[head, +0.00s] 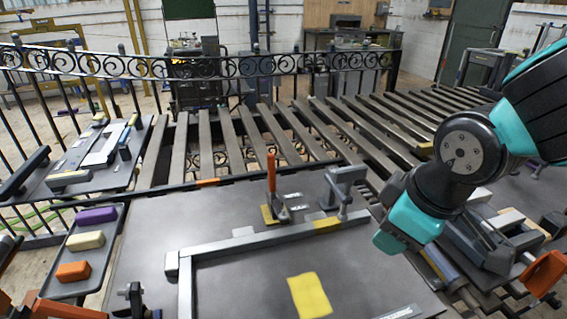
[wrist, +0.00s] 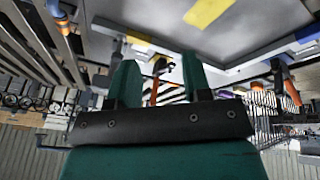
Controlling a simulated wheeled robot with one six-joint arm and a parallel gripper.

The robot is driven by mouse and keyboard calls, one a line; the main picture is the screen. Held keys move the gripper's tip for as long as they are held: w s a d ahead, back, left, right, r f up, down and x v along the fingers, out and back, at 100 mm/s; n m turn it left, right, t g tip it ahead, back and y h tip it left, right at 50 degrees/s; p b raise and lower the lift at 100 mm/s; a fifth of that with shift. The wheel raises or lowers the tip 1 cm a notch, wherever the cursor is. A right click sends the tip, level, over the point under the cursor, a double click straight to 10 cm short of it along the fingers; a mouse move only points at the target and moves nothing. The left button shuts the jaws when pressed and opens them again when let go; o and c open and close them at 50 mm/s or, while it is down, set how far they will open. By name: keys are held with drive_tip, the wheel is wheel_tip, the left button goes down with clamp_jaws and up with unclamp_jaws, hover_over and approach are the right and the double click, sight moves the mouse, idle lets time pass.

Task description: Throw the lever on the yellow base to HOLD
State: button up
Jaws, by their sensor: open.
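The lever (head: 271,172) has an orange handle and stands about upright on a small yellow base (head: 267,214), near the far edge of the grey table. Two small pale plates (head: 293,196) lie just right of it; their lettering is too small to read. In the head view, my arm's teal end hangs to the right of the lever, clear of it, and its fingertips are hard to see. In the wrist view, my gripper (wrist: 159,72) has its two teal fingers apart with nothing held. An orange upright shows beyond the gap, probably the lever.
A grey clamp-like fixture (head: 343,188) stands close to the lever's right. A grey frame bar (head: 225,245) crosses in front, with a yellow patch (head: 309,295) on the table. A tray (head: 68,289) of coloured blocks is left. Dark railings (head: 230,67) stand behind.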

drive_tip(key=w+f+n+t+h+b, duration=0.3)
drive_tip(key=w+f+n+t, duration=0.2)
drive_tip(key=w+f+n, duration=0.25)
drive_tip(key=n+t+y+b, duration=0.55)
drive_tip(key=n+t, duration=0.35)
drive_tip(key=n, duration=1.2)
approach(272, 161)
drive_tip(key=w+p, duration=0.1)
drive_tip(key=p, duration=0.2)
drive_tip(key=w+p, duration=0.1)
drive_tip(key=p, duration=0.3)
drive_tip(key=w+r+y+p, duration=0.1)
drive_tip(key=p, duration=0.3)
drive_tip(key=shift+w+a, duration=0.25)
drive_tip(key=shift+a, duration=0.05)
drive_tip(key=p+x, duration=0.1)
drive_tip(key=p, duration=0.3)
drive_tip(key=shift+w+a, duration=0.15)
drive_tip(key=shift+w, duration=0.25)
drive_tip(key=w+p, duration=0.1)
drive_tip(key=p, duration=0.3)
drive_tip(key=shift+w+a, duration=0.1)
drive_tip(key=shift+w, duration=0.05)
drive_tip(key=x, duration=0.2)
drive_tip(key=p+x, duration=0.1)
drive_tip(key=x, duration=0.1)
drive_tip(key=f+x, duration=0.1)
drive_tip(key=shift+w+a+p, duration=0.1)
drive_tip(key=shift+w+p, duration=0.3)
